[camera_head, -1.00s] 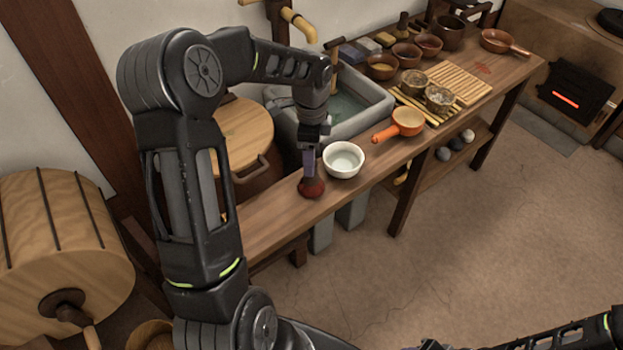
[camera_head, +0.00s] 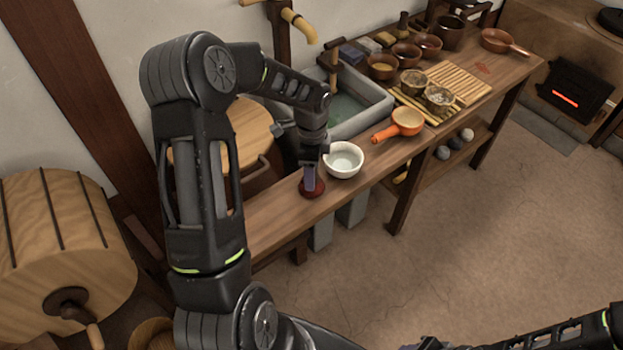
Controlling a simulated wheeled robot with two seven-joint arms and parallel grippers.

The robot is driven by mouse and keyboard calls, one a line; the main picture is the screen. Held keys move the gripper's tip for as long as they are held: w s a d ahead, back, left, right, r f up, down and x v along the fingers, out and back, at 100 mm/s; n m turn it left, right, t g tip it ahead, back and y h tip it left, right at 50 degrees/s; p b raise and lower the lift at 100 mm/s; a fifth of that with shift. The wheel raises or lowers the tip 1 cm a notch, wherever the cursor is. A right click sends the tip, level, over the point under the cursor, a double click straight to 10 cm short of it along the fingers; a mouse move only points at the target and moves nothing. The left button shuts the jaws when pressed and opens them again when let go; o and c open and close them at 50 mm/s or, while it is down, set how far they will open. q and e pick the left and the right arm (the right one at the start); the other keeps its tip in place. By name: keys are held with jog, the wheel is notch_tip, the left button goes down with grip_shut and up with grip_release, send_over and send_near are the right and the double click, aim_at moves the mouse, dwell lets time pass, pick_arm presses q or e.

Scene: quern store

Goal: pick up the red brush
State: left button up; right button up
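The red brush (camera_head: 313,190) is on the near left end of the wooden bench, just left of the white bowl (camera_head: 344,160). Only its dark red lower part shows clearly. My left gripper (camera_head: 310,178) points straight down over it, its fingertip end at the brush, and hides the rest. From this side I cannot see a gap between the fingers, so I cannot tell whether they are closed on the brush. My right gripper (camera_head: 430,344) is cut off at the bottom edge, far from the bench, and its fingers cannot be made out.
An orange-handled pan (camera_head: 408,121) lies right of the white bowl on the bench (camera_head: 270,222). Behind are a grey stone basin (camera_head: 372,112) and a lidded wooden tub (camera_head: 240,125). Several bowls and a slatted mat (camera_head: 462,80) fill the far end. Open floor lies in front.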

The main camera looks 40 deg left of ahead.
pick_arm(q)
jog(key=shift+c, duration=0.2)
grip_shut()
dwell(0.7)
